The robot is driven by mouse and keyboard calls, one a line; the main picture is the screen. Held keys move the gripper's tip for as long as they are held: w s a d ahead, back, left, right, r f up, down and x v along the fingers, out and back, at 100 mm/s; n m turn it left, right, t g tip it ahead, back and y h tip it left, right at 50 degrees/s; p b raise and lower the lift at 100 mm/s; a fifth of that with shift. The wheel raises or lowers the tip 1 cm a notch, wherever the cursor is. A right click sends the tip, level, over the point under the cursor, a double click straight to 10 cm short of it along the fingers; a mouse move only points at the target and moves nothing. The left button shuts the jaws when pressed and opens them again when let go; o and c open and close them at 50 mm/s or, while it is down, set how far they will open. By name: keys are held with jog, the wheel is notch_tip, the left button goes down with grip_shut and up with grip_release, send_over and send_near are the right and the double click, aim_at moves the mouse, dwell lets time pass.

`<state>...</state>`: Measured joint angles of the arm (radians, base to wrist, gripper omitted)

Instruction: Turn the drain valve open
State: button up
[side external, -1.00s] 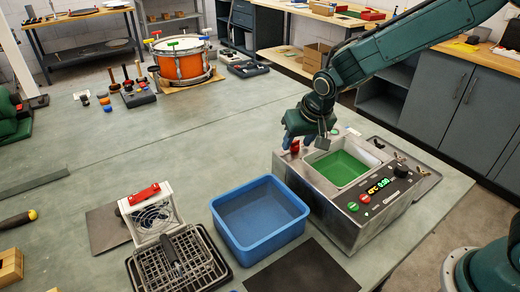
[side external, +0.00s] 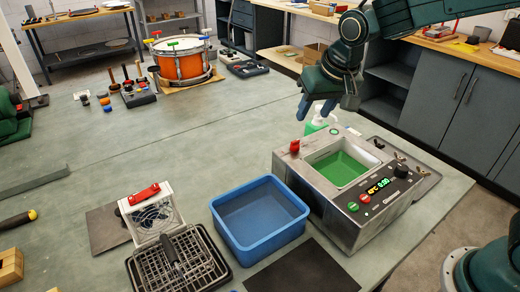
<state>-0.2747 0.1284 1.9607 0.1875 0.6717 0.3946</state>
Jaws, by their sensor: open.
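The steel ultrasonic-style tank (side external: 345,215) stands on the right of the bench, with green liquid (side external: 340,168) in its basin. A small red handle (side external: 294,146) stands up at its back left corner; it looks like the drain valve, but I cannot tell whether it is turned open or closed. My gripper (side external: 316,109) is open and empty, with its blue fingers pointing down. In the picture it is above and to the right of the red handle, apart from it. A green and white bottle (side external: 316,126) shows just below the fingers, partly hidden.
A blue tub (side external: 258,238) stands left of the tank. A wire basket (side external: 180,262) and a small fan unit with a red handle (side external: 150,212) are further left. A dark mat (side external: 302,272) lies in front. The bench's middle is clear.

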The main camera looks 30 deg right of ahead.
jog(key=shift+v, duration=0.8)
jog(key=shift+s, duration=0.1)
jog(key=s+d+r+n, duration=0.1)
jog(key=s+d, duration=0.3)
jog(key=s, duration=0.8)
jog(key=s+d+r+n+t, duration=0.1)
jog(key=s+d, duration=0.3)
jog(key=s, duration=0.8)
jog(key=shift+r+n, duration=0.15)
jog(key=shift+n, duration=0.35)
